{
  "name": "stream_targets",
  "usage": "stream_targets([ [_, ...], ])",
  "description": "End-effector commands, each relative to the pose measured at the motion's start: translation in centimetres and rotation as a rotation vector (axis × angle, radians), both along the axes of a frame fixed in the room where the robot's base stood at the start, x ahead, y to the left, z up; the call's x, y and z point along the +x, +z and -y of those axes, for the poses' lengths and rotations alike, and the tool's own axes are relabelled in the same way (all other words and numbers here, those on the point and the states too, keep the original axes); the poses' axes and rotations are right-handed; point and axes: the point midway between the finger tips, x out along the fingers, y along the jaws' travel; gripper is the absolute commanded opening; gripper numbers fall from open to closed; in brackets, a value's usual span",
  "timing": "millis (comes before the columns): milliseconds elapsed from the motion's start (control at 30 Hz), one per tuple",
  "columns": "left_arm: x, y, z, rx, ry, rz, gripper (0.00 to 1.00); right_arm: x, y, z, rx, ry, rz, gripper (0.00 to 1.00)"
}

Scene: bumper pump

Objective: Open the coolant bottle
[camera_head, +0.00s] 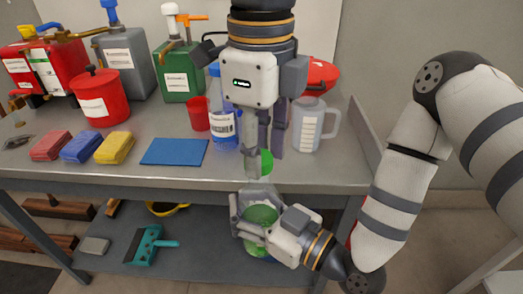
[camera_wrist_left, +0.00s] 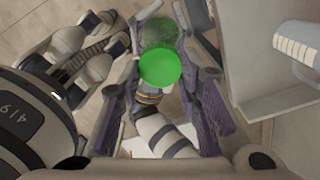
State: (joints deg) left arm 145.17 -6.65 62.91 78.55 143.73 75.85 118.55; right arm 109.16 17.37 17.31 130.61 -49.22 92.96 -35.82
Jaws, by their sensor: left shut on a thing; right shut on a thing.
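A green cap (camera_head: 266,161) shows between the fingers of my left gripper (camera_head: 262,155), which points down in front of the table's front edge. The cap is also in the left wrist view (camera_wrist_left: 160,68), with the gripper's purple-grey fingers on both sides. My right gripper (camera_head: 256,219) is lower and shut around the coolant bottle (camera_head: 260,214), a translucent bottle with green liquid. The bottle is below the cap and partly hidden by the fingers. The cap looks separate from the bottle top; I cannot tell for sure whether they touch.
A blue spray bottle (camera_head: 222,125), a red cup (camera_head: 197,114) and a clear jug (camera_head: 309,125) stand behind my left gripper on the grey table (camera_head: 60,172). A blue mat (camera_head: 174,152) and several sponges lie left. A teal brush (camera_head: 146,244) lies on the lower shelf.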

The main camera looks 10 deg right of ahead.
Motion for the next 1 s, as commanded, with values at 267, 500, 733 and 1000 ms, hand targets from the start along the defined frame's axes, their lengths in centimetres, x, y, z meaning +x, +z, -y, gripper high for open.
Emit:
stream_targets([
  [267,0.0,0.7,0.0,-0.001,0.0,0.001,0.0,0.0,0.1,0.0,0.001,0.0,0.002,0.0],
  [500,0.0,1.3,0.0,-0.002,0.001,0.002,0.0,0.0,0.1,0.0,0.001,0.0,0.002,0.0],
  [733,0.0,4.5,0.0,-0.001,0.001,0.002,0.0,0.0,0.1,0.0,0.001,0.0,0.002,0.0],
  [1000,1.3,3.7,-2.3,-0.002,-0.242,-0.002,0.0,0.1,0.2,1.0,-0.003,-0.014,0.005,0.0],
])
